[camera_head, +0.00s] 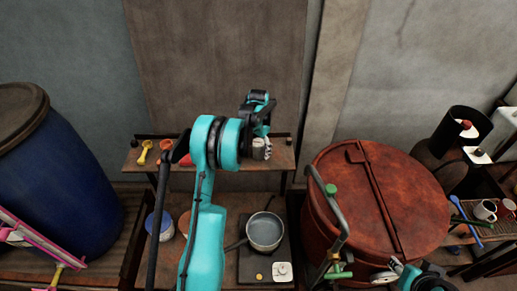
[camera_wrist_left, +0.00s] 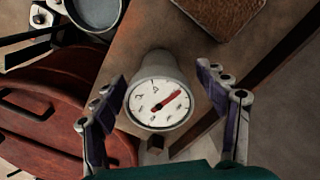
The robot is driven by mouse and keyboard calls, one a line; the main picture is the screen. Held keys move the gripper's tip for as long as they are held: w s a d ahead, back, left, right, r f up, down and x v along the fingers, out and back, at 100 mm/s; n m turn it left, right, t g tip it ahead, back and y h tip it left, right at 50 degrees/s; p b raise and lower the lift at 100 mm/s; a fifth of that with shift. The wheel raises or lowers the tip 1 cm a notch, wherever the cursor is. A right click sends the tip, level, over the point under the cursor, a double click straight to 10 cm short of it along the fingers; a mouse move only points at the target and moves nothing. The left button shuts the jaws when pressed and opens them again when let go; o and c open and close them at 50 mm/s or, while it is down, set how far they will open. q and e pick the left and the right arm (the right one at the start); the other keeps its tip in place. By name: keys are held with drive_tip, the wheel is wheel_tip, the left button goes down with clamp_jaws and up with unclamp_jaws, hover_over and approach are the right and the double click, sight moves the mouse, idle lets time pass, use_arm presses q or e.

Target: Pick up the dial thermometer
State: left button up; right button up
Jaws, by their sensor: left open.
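The dial thermometer (camera_wrist_left: 158,103) has a round white face with a red needle and a grey cylindrical body. It lies between the two spread fingers of my left gripper (camera_wrist_left: 166,108) in the left wrist view, with a gap on each side. In the head view my left gripper (camera_head: 264,138) is over the back shelf, and the grey body of the thermometer (camera_head: 258,153) shows just beneath it, partly hidden by the fingers. Teal and black parts of my right arm show at the lower right edge; its fingers are not clear.
The narrow shelf (camera_head: 140,160) also holds a yellow scoop (camera_head: 145,151) and an orange scoop (camera_head: 166,145). A grey pan (camera_head: 265,231) sits below. A large rust-red vat (camera_head: 385,195) stands at right, a blue barrel (camera_head: 50,170) at left.

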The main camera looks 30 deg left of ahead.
use_arm(q)
drive_tip(key=shift+c, duration=0.3)
drive_tip(key=c, duration=1.4)
drive_tip(key=shift+o, duration=0.2)
drive_tip(key=shift+r, duration=0.15)
